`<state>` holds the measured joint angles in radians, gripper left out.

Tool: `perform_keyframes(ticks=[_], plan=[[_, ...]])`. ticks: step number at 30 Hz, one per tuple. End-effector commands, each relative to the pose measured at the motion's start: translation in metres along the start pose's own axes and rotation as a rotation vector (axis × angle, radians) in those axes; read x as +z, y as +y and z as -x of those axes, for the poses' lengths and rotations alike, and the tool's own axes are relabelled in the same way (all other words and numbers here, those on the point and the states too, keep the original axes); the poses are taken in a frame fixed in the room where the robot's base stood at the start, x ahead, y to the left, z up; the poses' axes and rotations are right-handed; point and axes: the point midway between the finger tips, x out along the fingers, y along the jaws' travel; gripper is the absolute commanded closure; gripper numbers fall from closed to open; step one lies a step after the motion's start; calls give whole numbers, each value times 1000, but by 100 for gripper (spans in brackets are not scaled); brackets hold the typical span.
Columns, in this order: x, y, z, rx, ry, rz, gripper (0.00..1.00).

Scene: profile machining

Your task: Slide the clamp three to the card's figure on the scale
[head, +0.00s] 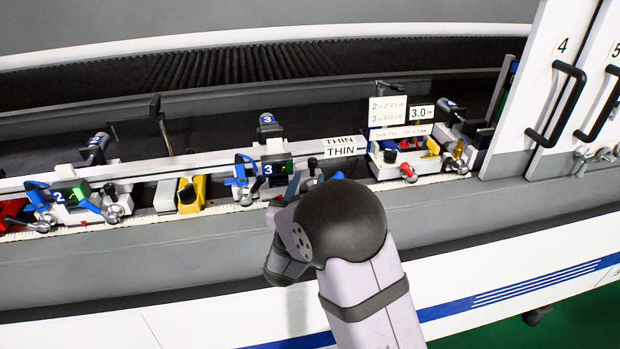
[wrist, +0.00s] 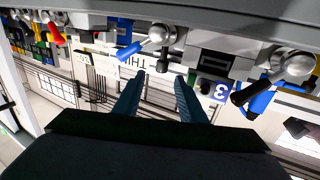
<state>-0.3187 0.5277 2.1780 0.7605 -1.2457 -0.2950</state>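Clamp three (head: 276,170) stands on the rail left of centre in the head view, with a blue "3" label, a small green display and a blue lever at its left. In the wrist view its "3" label (wrist: 221,91) shows just right of my fingers. My gripper (wrist: 160,76) is open, with a gap between two dark teal fingers, and nothing is seen held. The card (head: 388,110) stands upright right of centre, with lines for 2 and 3; the 3 line seems to read 320 cm. The scale (head: 230,223) is a pale strip along the front, partly hidden by my arm.
Clamp two (head: 70,197) stands at the left. A yellow block (head: 191,194) lies between the clamps. "THIN" signs (head: 340,146) and a unit with a red-handled lever (head: 408,171) stand to the right. White doors (head: 560,80) close off the far right.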

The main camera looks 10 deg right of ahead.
Motion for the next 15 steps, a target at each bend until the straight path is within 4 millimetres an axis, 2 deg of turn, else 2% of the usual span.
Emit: perform_keyframes(ticks=[4, 12, 15], plan=[[0, 0, 8, 0, 1, 0, 62], [0, 0, 9, 1, 1, 0, 62], [-2, 1, 9, 2, 1, 0, 86]])
